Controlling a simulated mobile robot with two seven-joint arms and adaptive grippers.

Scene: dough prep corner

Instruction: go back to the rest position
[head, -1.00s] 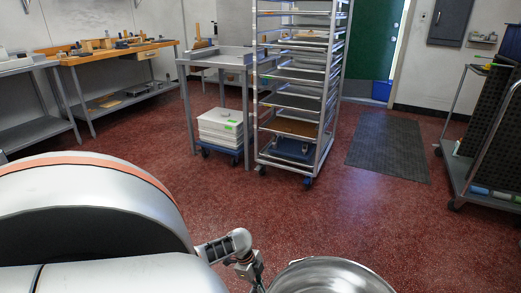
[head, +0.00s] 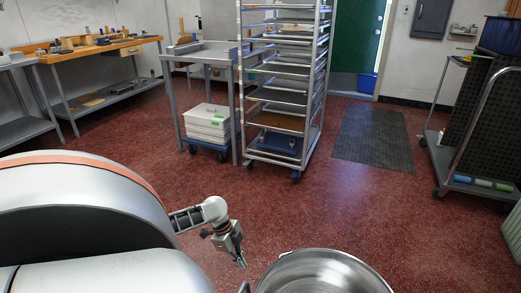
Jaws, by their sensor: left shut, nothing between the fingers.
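My left gripper (head: 242,262) shows at the bottom centre of the head view. It is shut and empty, with its fingertips pointing down. It is just left of the rim of a large shiny metal bowl (head: 325,272), and I see a small gap between them in the picture. Part of my left arm is hidden behind a large silver form at the lower left. My right gripper is not in view.
A tall tray rack (head: 319,100) on wheels stands behind, next to a metal table (head: 205,50) and stacked white boxes (head: 208,124). A wheeled cart (head: 438,150) stands at the right. A wooden-topped workbench (head: 90,52) is at the back left. The red floor between is clear around a dark mat (head: 373,140).

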